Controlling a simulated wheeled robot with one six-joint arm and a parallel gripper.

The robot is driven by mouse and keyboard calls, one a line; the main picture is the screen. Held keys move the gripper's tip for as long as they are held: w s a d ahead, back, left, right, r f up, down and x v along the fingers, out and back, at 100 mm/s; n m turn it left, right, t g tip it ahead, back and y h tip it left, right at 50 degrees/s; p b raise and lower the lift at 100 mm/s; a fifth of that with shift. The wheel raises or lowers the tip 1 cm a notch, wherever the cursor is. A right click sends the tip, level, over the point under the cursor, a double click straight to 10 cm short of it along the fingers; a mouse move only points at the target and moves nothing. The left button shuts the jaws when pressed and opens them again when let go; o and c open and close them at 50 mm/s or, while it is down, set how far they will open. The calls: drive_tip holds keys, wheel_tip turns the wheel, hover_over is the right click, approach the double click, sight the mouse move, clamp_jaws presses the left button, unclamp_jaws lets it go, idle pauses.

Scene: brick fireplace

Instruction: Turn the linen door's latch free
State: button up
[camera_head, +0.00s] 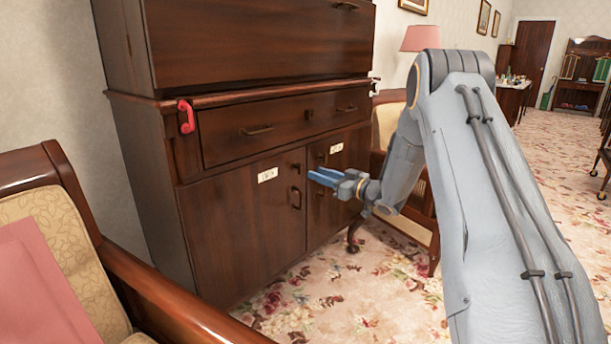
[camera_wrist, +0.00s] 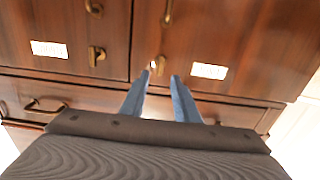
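A dark wooden cabinet has two lower doors, a left door (camera_head: 235,225) and a right door (camera_head: 342,190), each with a white label. The labels are too small to read, so I cannot tell which is the linen door. My gripper (camera_head: 311,175) is open and empty in front of the doors, near their meeting edges. The wrist view appears upside down. There, a small brass latch (camera_wrist: 158,66) lies just beyond and roughly between my fingertips (camera_wrist: 160,76); contact is unclear. A second brass latch (camera_wrist: 96,55) is on the neighbouring door.
Brass pulls (camera_head: 296,198) sit below the latches. A drawer (camera_head: 285,124) is above the doors. A red hook-like piece (camera_head: 187,117) is at the cabinet's left. An armchair (camera_head: 160,300) stands at front left, another chair (camera_head: 400,222) behind my arm. Flowered carpet (camera_head: 345,300) is open in front.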

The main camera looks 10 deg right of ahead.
sight(301, 168)
drive_tip(key=b+x, duration=0.1)
drive_tip(key=x, duration=0.5)
drive_tip(key=shift+w+a, duration=0.2)
clamp_jaws()
